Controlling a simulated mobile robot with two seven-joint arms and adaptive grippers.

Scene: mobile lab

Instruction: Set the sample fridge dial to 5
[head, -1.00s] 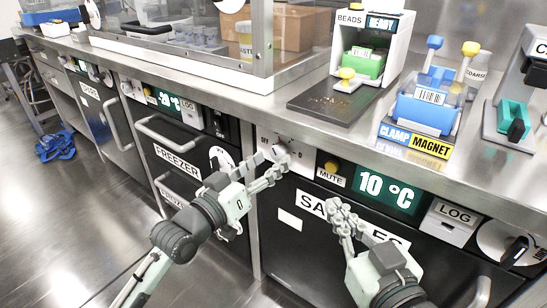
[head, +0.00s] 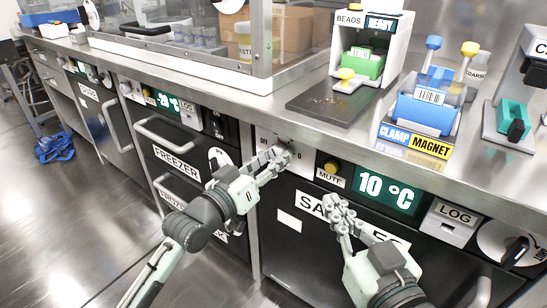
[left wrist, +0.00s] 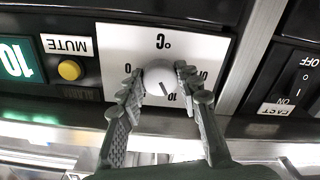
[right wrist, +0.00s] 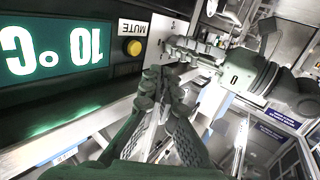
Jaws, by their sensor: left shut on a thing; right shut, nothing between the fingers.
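The sample fridge dial (left wrist: 159,79) is a round pale knob on a white plate (left wrist: 119,46) marked °C with printed numbers. Its dark pointer line points toward the 10 in the left wrist view. My left gripper (left wrist: 160,85) is shut on the dial, one finger on each side. In the head view my left gripper (head: 283,157) covers most of the dial. The green fridge display (head: 388,193) reads 10 °C. My right gripper (head: 338,208) is shut and empty in front of the fridge door, below the display; it also shows in the right wrist view (right wrist: 158,88).
A yellow MUTE button (head: 332,167) sits just right of the dial plate. The steel counter (head: 300,115) overhangs the panel. The freezer handle (head: 180,140) juts out at left. A LOG box (head: 449,219) and another dial (head: 505,243) are at right.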

